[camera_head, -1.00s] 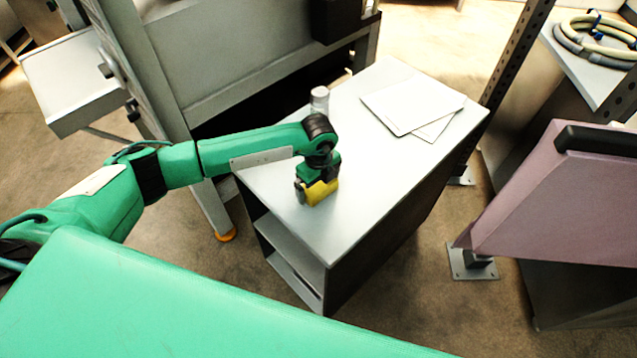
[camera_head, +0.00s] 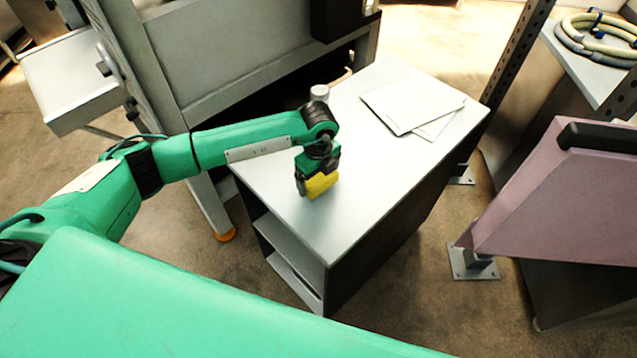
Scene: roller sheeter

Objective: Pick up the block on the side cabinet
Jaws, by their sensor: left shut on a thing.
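The side cabinet (camera_head: 338,235) stands in the middle of the head view, with a light grey top and open shelves at its front left. My left gripper (camera_head: 312,186) points down over the near left part of the top and is shut on the yellow block (camera_head: 321,184). The block looks a little above the top, though the exact gap is hard to tell. The gripper body hides part of the block. My right gripper is not in view.
White sheets (camera_head: 412,101) lie on the far part of the cabinet top. A small clear cylinder (camera_head: 319,93) stands behind my wrist. A grey machine (camera_head: 240,60) is behind at left. A pink panel (camera_head: 560,200) and coiled hoses (camera_head: 597,38) are at right.

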